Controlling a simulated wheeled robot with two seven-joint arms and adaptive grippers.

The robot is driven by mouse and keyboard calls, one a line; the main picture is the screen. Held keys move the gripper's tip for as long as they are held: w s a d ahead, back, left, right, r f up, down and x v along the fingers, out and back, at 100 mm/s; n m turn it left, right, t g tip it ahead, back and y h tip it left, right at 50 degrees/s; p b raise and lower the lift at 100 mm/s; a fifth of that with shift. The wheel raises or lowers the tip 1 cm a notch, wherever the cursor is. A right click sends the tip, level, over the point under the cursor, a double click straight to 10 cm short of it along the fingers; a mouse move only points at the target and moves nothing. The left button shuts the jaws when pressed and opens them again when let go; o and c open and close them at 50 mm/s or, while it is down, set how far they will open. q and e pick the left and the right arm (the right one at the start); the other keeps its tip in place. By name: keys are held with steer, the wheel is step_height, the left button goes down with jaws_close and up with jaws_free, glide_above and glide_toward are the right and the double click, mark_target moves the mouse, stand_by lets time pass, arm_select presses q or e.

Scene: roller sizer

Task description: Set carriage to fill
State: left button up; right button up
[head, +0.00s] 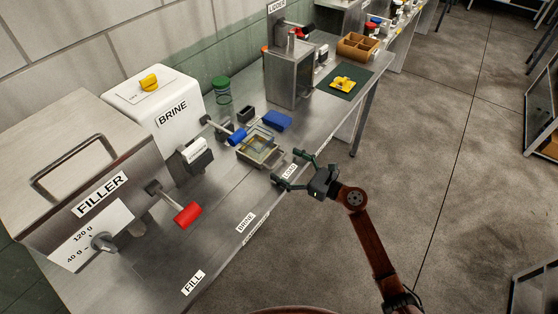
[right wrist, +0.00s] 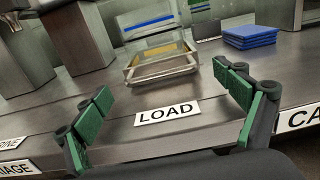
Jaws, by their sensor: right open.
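The carriage (head: 257,153) looks like a shallow open metal frame with a clear container on it, standing on the steel bench behind the LOAD label (head: 290,171). It also shows in the right wrist view (right wrist: 160,69), just beyond the LOAD label (right wrist: 167,112). My right gripper (head: 287,167) is open and empty at the bench's front edge by LOAD, its green-padded fingers pointing at the carriage, apart from it. The FILL label (head: 193,282) is at the near end, in front of the filler (head: 80,180) with its red-handled lever (head: 187,215). My left gripper is not in view.
The BRINE label (head: 245,222) lies between LOAD and FILL. The brine unit (head: 165,110) has a blue-handled lever (head: 237,136) beside the carriage. The bench front between LOAD and FILL is clear.

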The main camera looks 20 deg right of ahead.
mark_target(279, 159)
steer(key=shift+x, duration=1.55)
steer(key=c, duration=1.7)
